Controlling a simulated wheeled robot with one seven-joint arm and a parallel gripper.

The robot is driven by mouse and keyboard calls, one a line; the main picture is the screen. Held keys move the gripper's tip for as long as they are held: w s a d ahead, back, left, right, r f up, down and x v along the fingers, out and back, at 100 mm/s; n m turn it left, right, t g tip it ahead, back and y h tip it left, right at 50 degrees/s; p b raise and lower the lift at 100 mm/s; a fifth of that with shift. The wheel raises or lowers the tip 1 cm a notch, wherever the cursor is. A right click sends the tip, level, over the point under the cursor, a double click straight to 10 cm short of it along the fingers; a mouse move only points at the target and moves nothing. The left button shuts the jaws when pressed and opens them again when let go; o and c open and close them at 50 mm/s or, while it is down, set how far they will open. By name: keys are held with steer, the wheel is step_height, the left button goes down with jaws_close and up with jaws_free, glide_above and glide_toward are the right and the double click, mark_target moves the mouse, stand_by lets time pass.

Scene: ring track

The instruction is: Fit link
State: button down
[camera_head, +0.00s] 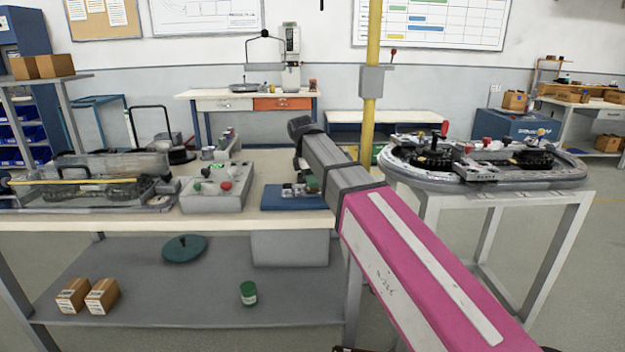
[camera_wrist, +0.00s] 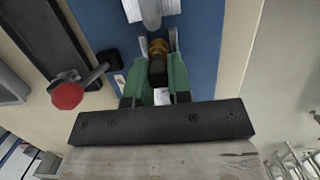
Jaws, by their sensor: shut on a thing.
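My gripper (camera_wrist: 157,78) has two green fingers, shut on a small dark part with a brass-coloured band (camera_wrist: 157,48), which I take to be the link. The part is between the fingertips, over a blue mat (camera_wrist: 200,25). I cannot tell whether it still touches the mat. In the head view the blue mat (camera_head: 285,205) lies at the bench's right end with small grey blocks on it. My arm hides most of the gripper there. The oval ring track (camera_head: 410,178) stands on a separate white-topped stand at right, with dark round hubs and coloured knobs.
A grey control box (camera_head: 215,198) with red and green buttons stands left of the mat. A red knob (camera_wrist: 67,95) is close left of my gripper. A clear-covered machine (camera_head: 90,185) fills the bench's left end. A yellow post (camera_head: 373,90) rises behind my arm.

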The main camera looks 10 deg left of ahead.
steer(key=shift+f, duration=0.75)
steer(key=c, duration=1)
jaws_free()
steer(key=r, duration=0.3)
steer(key=a+r, duration=0.1)
steer(key=r, duration=0.3)
steer(key=a+r, duration=0.1)
steer(key=r, duration=0.2)
steer(key=shift+s+r, duration=0.3)
